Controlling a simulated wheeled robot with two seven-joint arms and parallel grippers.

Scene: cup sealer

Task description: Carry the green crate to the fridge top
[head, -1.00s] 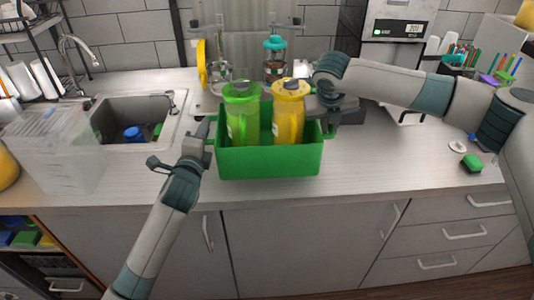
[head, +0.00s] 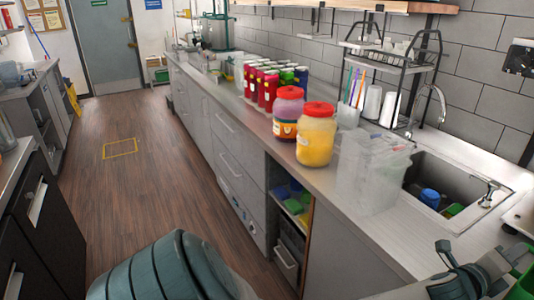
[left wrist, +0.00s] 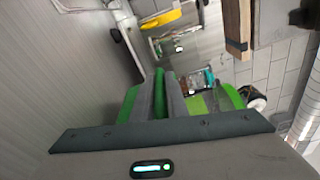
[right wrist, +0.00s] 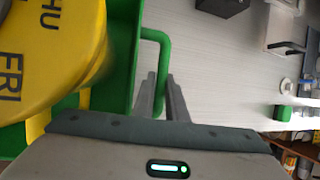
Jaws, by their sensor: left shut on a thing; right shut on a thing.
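The green crate (head: 525,285) shows only as a sliver at the lower right edge of the head view. My left gripper (left wrist: 165,95) is shut on the crate's green handle (left wrist: 160,98) in the left wrist view. My right gripper (right wrist: 162,98) is shut on the crate's other handle (right wrist: 162,48) in the right wrist view. A yellow bottle (right wrist: 45,55) with dark lettering stands in the crate there, beside the gripper. The right gripper is outside the head view. I cannot make out a fridge top in any view.
A clear bin (head: 368,175), red-lidded jars (head: 316,138) and red cans (head: 268,88) stand on the long counter, left of the sink (head: 455,190). A dish rack (head: 395,75) is behind. The wooden floor aisle (head: 130,190) towards the grey door (head: 103,45) is clear.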

